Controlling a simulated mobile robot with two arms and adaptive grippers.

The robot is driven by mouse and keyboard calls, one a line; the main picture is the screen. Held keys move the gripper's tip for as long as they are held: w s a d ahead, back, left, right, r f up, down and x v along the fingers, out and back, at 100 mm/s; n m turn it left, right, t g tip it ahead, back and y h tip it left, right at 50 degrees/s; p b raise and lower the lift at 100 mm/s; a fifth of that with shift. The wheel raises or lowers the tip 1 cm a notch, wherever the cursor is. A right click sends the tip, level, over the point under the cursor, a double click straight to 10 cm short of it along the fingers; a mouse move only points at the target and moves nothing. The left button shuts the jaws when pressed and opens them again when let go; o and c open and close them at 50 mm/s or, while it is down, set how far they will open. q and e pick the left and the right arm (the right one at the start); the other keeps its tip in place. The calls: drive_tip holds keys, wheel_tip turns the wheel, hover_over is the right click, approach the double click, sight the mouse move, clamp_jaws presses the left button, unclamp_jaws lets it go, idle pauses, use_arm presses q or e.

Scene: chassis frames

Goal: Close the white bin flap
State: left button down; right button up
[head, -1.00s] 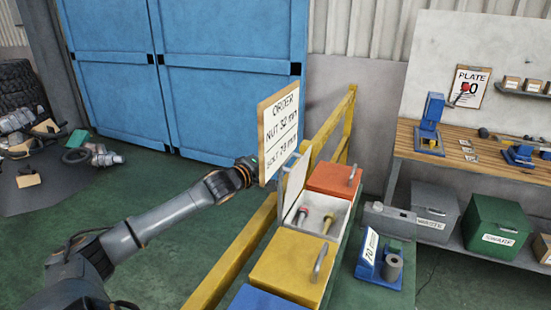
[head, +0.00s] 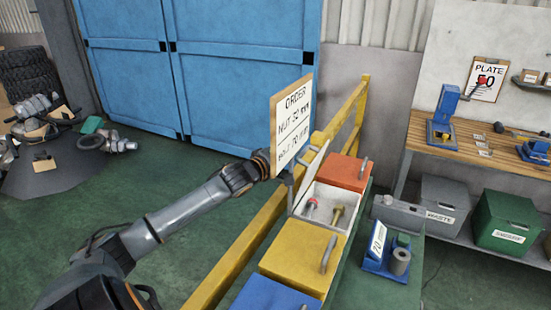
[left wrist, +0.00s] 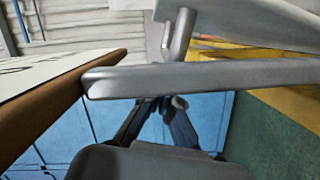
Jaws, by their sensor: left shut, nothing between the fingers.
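The white bin (head: 322,222) stands open in the row of bins in the head view, with a red-headed bolt (head: 311,206) and a brass bolt (head: 337,215) inside. Its white flap (head: 311,173) is raised on the bin's left side, leaning a little toward the opening. In the left wrist view, the flap's grey handle (left wrist: 215,75) crosses close in front of the camera. My left gripper (left wrist: 157,110) is shut and empty beyond that handle; I cannot tell whether it touches the flap. In the head view its fingers are mostly hidden around the order board. My right gripper is out of view.
The order board (head: 293,125) stands close beside my left wrist. A yellow rail (head: 248,238) runs along the bins. An orange-lidded bin (head: 345,172) and a yellow-lidded bin (head: 300,262) flank the white one, both shut. A blue stand (head: 384,262) is to the right.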

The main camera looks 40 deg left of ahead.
use_arm(q)
drive_tip(key=s, duration=1.1)
drive_tip(key=shift+a+n+b, duration=0.6)
drive_tip(key=shift+a+n, duration=0.8)
drive_tip(key=shift+a, duration=0.4)
drive_tip(key=w+d+f+p, duration=0.1)
drive_tip(key=w+d+p, duration=0.1)
drive_tip(key=w, duration=0.8)
drive_tip(key=shift+w+d+t, duration=0.4)
drive_tip(key=shift+d, duration=0.3)
drive_tip(key=shift+f, duration=0.15)
drive_tip(key=shift+p, duration=0.3)
